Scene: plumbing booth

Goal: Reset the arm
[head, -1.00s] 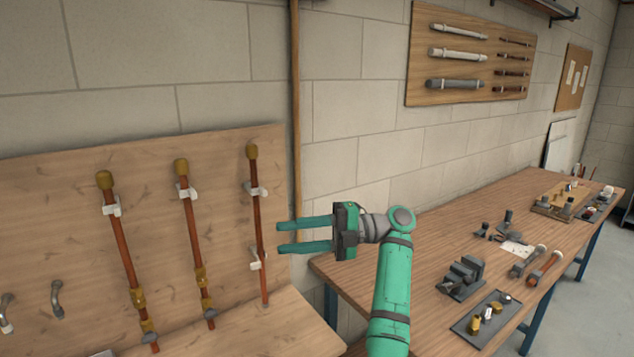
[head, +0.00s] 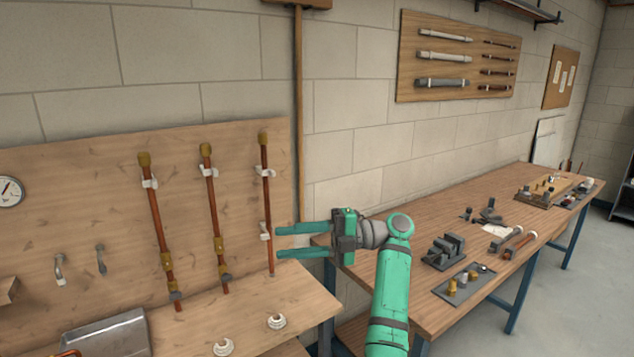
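My gripper (head: 302,241) is in the middle of the head view. It is green, with two parallel fingers spread apart and pointing left. Nothing shows between the fingers. The fingertips appear in front of or close to the rightmost copper pipe (head: 266,190) on the wooden panel; I cannot tell the exact gap. My green arm (head: 390,300) rises from the bottom of the view and bends left at the wrist.
Two more copper pipes (head: 157,220) (head: 211,200) are clipped to the panel (head: 90,185). A workbench (head: 420,220) at right holds a vise (head: 444,252) and a fittings tray (head: 468,283).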

